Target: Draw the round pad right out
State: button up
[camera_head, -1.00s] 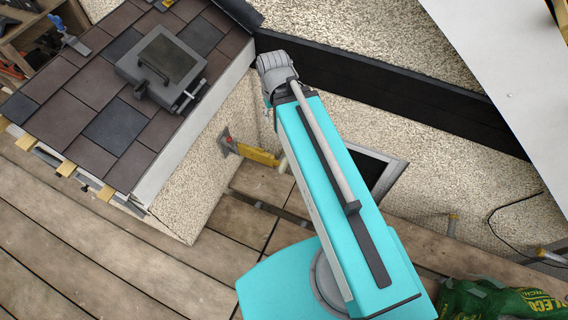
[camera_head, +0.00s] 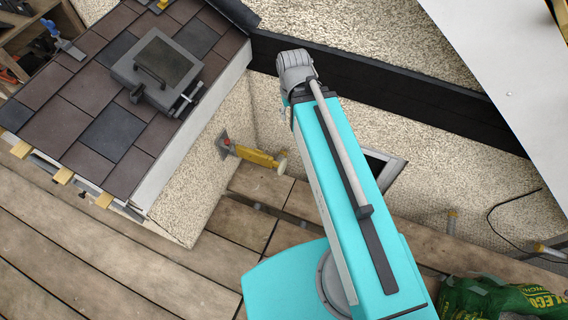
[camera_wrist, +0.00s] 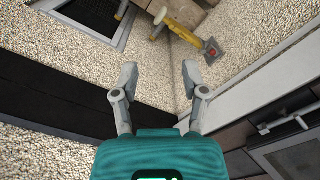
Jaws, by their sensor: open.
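A yellow bar-like device (camera_head: 255,156) stands out from the pebble-dashed wall, with a red and grey plate (camera_head: 223,145) at its wall end. A pale round pad (camera_head: 282,162) is at its other end. In the wrist view the round pad (camera_wrist: 160,16) is at the top middle, the yellow body (camera_wrist: 184,33) runs right of it and the red plate (camera_wrist: 211,51) is beyond. My gripper (camera_wrist: 160,74) is open and empty, its fingers apart from the device, which lies beyond them in the picture. In the head view my gripper is hidden.
A tiled roof (camera_head: 55,128) with a grey hatch (camera_head: 157,66) is at left. A dark beam (camera_head: 410,95) crosses the wall behind my arm. A framed opening (camera_wrist: 92,16) is near the pad. Plank flooring (camera_head: 110,240) and a green bag (camera_head: 500,300) lie below.

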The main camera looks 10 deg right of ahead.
jog(key=shift+d, duration=0.15)
jog(key=shift+o, duration=0.6)
jog(key=shift+w+d+f+b, duration=0.1)
jog(key=shift+w+f+b, duration=0.05)
jog(key=shift+f+b, duration=0.45)
jog(key=m+b, duration=0.7)
jog(key=b, duration=3.4)
send_over(282, 162)
notch_tip(282, 162, down, 41)
jog(key=shift+f, duration=0.2)
jog(key=shift+f+b, duration=0.1)
jog(key=shift+b, duration=0.2)
notch_tip(282, 162, down, 14)
jog(key=b, duration=1.3)
jog(key=shift+r, duration=0.25)
grip_shut()
